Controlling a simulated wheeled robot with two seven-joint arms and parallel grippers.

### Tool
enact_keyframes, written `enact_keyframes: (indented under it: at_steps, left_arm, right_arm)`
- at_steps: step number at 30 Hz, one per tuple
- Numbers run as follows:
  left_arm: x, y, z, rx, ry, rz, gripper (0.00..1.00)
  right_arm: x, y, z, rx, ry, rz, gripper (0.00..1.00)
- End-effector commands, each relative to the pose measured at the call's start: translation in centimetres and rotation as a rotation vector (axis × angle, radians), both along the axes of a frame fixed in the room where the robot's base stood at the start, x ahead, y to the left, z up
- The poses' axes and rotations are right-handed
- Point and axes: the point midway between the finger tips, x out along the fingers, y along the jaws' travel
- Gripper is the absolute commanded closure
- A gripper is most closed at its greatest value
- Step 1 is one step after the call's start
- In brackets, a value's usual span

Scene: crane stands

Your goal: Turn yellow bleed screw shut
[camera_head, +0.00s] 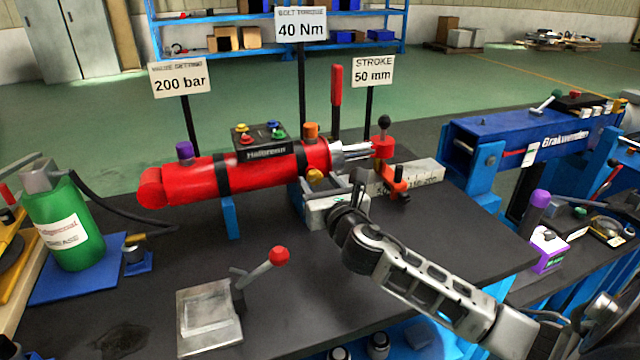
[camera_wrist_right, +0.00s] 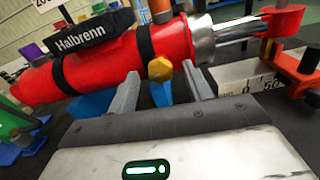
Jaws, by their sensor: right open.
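The yellow bleed screw (camera_head: 314,176) sits on the underside of the red cylinder (camera_head: 200,181), near its rod end. In the right wrist view the yellow screw (camera_wrist_right: 160,68) shows between the two fingers of my right gripper (camera_wrist_right: 160,90), just beyond their tips or level with them; contact cannot be told. My right gripper (camera_head: 345,195) is open, its fingers apart on either side of the screw. The gripper body hides part of the bench below the cylinder. My left gripper is not in view.
The red-knobbed lever (camera_head: 279,255) stands at the front of the dark bench. A white ruler block (camera_head: 425,172) and orange clamp (camera_head: 393,183) lie right of the gripper. Sign posts rise behind the cylinder. A green bottle (camera_head: 60,228) stands at left.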

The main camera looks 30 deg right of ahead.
Motion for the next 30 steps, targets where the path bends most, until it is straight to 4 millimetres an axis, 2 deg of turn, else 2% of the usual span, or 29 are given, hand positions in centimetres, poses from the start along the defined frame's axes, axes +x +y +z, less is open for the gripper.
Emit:
enact_keyframes:
  at_steps: [7, 8, 12, 23, 30]
  left_arm:
    - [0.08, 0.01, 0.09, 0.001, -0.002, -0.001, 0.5]
    - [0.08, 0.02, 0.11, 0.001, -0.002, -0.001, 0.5]
    - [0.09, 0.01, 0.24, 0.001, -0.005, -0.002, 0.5]
    - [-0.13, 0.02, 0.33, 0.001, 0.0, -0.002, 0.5]
    - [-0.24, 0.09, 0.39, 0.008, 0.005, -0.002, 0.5]
  right_arm:
    - [0.08, 0.01, 0.01, 0.001, 0.0, 0.0, 0.5]
    - [0.08, 0.01, 0.0, 0.001, 0.0, 0.0, 0.56]
    - [0.07, 0.02, 0.0, 0.001, 0.0, 0.0, 0.94]
    - [0.04, 0.02, 0.0, 0.036, -0.008, 0.0, 0.95]
    - [0.03, -0.01, 0.05, 0.167, -0.039, 0.0, 0.95]
